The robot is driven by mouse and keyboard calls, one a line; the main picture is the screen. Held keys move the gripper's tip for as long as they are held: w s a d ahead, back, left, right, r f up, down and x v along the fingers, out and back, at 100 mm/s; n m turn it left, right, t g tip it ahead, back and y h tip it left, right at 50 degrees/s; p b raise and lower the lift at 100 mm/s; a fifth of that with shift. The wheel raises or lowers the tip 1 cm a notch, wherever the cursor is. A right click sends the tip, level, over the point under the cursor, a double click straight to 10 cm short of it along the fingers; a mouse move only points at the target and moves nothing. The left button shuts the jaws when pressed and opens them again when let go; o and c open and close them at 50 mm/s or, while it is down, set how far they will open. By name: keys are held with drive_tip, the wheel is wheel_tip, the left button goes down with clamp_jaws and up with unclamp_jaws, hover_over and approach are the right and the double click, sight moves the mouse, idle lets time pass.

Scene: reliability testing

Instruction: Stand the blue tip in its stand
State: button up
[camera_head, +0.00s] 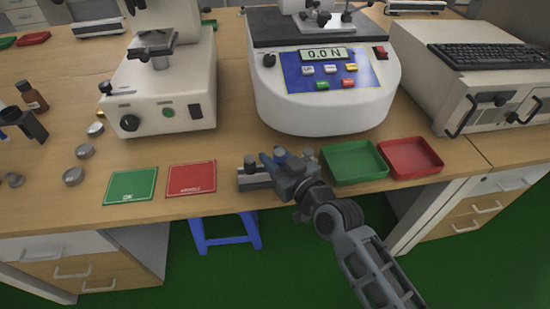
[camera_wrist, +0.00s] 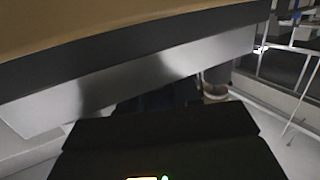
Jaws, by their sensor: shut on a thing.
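My gripper (camera_head: 276,163) is over the front edge of the bench, at a low grey metal stand (camera_head: 253,182) with dark round-topped pieces on it. Blue shows at the jaws, and I take it to be the blue tip (camera_head: 280,153), held between them. The jaws hide most of it, and I cannot tell whether it touches the stand. In the wrist view, the dark gripper body (camera_wrist: 160,145) fills the bottom, and a grey metal bar crosses in front of it. The tip cannot be made out there.
A green tray (camera_head: 354,177) and a red tray (camera_head: 438,174) lie right of my gripper. A red mat (camera_head: 191,179) and a green mat (camera_head: 131,186) lie left of the stand. A white force tester (camera_head: 320,110) stands behind. A blue stool (camera_head: 225,242) is below the bench edge.

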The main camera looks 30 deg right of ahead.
drive_tip(key=shift+s+f+g, duration=0.15)
drive_tip(key=shift+f, duration=0.45)
drive_tip(key=shift+s+f+g, duration=0.15)
drive_tip(key=shift+f, duration=0.4)
drive_tip(key=o, duration=1.1)
drive_tip(key=shift+a, duration=0.1)
drive_tip(key=shift+s, duration=0.3)
drive_tip(key=v, duration=0.6)
drive_tip(key=shift+d+r+b, duration=0.3)
drive_tip(key=shift+r, duration=0.1)
drive_tip(key=shift+s+d+r+t, duration=0.1)
drive_tip(key=shift+s+r+t, duration=0.2)
drive_tip(key=shift+s+t, duration=0.1)
drive_tip(key=shift+r, duration=0.2)
